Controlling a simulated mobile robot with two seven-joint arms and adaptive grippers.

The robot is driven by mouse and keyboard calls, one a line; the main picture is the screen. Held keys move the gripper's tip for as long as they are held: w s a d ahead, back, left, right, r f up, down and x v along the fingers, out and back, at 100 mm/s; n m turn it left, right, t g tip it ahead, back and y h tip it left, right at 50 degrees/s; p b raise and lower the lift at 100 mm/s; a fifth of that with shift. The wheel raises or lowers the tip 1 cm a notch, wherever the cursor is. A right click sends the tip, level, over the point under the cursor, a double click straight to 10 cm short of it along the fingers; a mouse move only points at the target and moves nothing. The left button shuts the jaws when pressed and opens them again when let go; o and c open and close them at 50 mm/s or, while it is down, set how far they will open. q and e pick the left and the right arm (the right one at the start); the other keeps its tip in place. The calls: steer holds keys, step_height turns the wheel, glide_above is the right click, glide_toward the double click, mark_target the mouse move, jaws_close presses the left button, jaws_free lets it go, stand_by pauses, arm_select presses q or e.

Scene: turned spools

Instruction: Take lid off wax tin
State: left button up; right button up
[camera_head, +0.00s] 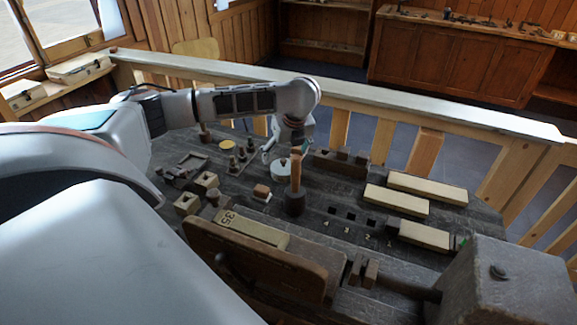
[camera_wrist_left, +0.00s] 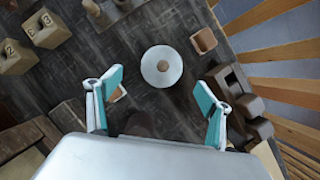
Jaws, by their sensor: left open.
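The wax tin (camera_head: 281,171) is a round, pale grey tin on the dark bench. In the left wrist view its round lid (camera_wrist_left: 174,72) shows from above, with a brown knob (camera_wrist_left: 162,66) in the middle. The lid appears to be on the tin. My left gripper (camera_head: 285,150) is open and empty, above and behind the tin in the head view. In the left wrist view the tin lies ahead, between the lines of its two spread teal fingers (camera_wrist_left: 158,88), and neither finger touches it. My right gripper is not in view.
A mallet (camera_head: 295,202) stands upright just in front of the tin and partly covers it. A rack with dark pegs (camera_head: 240,158) stands to the left. Pale blocks (camera_head: 397,199) lie to the right. A railing (camera_head: 400,113) runs behind the bench.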

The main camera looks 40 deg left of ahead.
mark_target(283, 159)
arm_select(q)
steer(key=shift+x, duration=0.95)
steer(key=shift+w+a+x, duration=0.1)
steer(key=shift+w+x, duration=0.05)
steer(key=shift+x, duration=1)
steer(key=shift+w+a+x, duration=0.15)
steer(key=shift+w+x, duration=0.05)
steer(key=shift+x, duration=0.95)
steer(key=shift+r, duration=0.15)
steer(key=c, duration=1)
